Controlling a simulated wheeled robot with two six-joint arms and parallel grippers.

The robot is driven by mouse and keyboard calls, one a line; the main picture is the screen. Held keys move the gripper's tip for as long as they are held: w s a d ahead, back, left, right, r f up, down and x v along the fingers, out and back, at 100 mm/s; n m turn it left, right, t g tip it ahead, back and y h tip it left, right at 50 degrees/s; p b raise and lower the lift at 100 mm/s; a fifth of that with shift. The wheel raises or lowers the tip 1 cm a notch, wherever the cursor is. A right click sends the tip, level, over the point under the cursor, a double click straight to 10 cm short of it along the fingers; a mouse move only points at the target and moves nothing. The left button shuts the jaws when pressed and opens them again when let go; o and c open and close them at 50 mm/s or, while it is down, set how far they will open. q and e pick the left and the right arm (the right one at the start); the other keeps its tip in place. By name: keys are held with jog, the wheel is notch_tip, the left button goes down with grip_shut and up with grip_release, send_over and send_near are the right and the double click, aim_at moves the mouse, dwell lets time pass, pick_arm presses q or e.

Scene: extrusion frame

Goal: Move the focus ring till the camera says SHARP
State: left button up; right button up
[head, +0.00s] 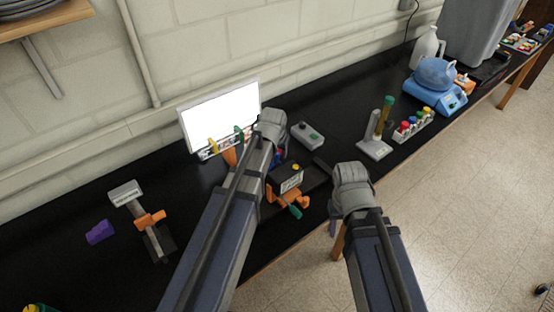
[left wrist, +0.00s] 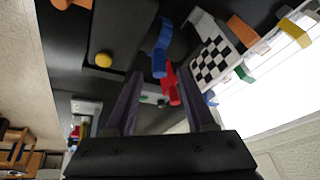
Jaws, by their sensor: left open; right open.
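The camera (head: 287,176) is a black box with a yellow button and a small label or screen whose text I cannot read. In the left wrist view the yellow button (left wrist: 103,60) sits on a dark body. A blue part (left wrist: 161,42) and a red tab (left wrist: 171,82) stick out beside that body; they appear to belong to the lens, but the focus ring is not clearly visible. My left gripper (left wrist: 158,82) is open, with the red tab between or just beyond its fingers; contact is unclear. My right gripper (head: 326,192) is open and empty, right of the camera.
A bright white panel (head: 225,113) stands behind, with coloured clips and a checkered card (left wrist: 211,60). An orange clamp with a green handle (head: 294,210) is below the camera. A grey button box (head: 307,134) lies behind. An orange-clamped stand (head: 149,220) is left.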

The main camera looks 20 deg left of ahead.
aim_at(277, 154)
pick_arm(q)
jog(key=b+x, duration=0.2)
jog(key=x, duration=0.2)
jog(key=shift+b, duration=0.4)
jog(key=shift+c, duration=0.3)
grip_shut()
dwell(0.8)
